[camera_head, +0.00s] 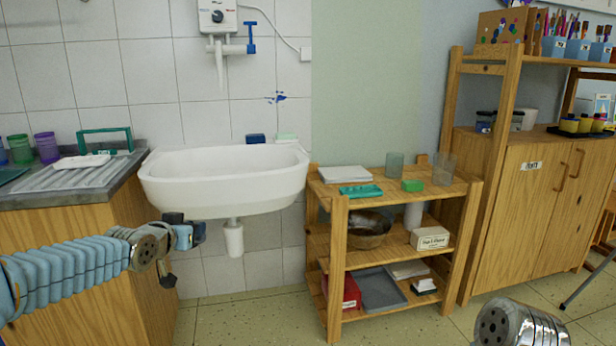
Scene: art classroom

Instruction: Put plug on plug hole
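A white sink (222,185) hangs on the tiled wall at left centre. Its front rim hides the bottom of the basin, so the plug hole is out of sight. I cannot make out a plug anywhere. A dark blue block (255,138) and a pale green item (287,137) lie on the sink's back ledge. My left gripper (190,232) is low at the sink's front left, below the rim in the picture. It is small and seen side-on, so its finger opening is unclear. Only part of my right arm shows at the bottom right; its gripper is out of view.
A grey counter (130,172) with a ribbed drainer (70,178) and purple and green cups adjoins the sink's left. A wooden shelf unit (338,262) with cups, a bowl and trays stands right of it. A wooden cabinet (518,215) is farther right. Floor between is clear.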

